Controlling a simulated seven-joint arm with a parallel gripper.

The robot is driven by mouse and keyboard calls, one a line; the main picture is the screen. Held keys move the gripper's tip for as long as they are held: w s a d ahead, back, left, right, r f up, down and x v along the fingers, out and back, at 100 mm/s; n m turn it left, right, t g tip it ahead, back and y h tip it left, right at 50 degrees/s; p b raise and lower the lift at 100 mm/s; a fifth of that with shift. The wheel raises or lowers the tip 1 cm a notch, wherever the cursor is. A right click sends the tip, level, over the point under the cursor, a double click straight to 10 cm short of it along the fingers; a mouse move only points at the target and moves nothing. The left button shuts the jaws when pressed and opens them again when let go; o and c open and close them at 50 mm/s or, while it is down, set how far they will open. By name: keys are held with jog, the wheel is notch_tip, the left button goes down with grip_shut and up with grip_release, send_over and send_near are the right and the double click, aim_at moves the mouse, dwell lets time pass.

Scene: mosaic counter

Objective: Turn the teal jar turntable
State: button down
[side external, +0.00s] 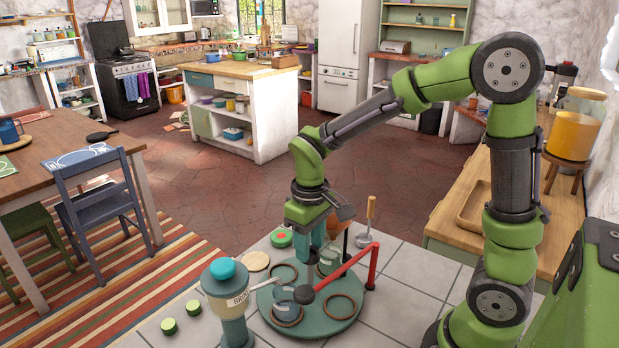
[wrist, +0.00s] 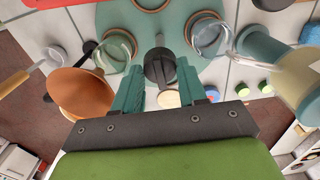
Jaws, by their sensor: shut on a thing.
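The teal turntable (side external: 347,325) is a round disc on the tiled counter, and part of it shows in the wrist view (wrist: 170,12). It bears glass jars, one at the front left (side external: 285,312) and one at the back right (side external: 330,262), and empty brown rings. My gripper (side external: 312,252) points down over the disc. In the wrist view, its teal fingers (wrist: 160,92) stand either side of a dark upright post with a rounded top (wrist: 160,68), and they are shut on it. The fingers hide part of the post, so its foot is unclear.
A red barrier arm (side external: 347,265) reaches over the disc from a red post. A teal-capped brine dispenser (side external: 233,310) stands close at left. Green lids (side external: 169,326), a wooden disc (side external: 256,262) and a terracotta funnel (wrist: 80,95) are nearby. Bare tiles lie at right.

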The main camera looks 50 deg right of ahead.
jog(key=shift+m, duration=4.6)
jog(key=shift+r+m, duration=0.1)
jog(key=shift+m, duration=4.3)
jog(key=c, duration=0.9)
grip_release()
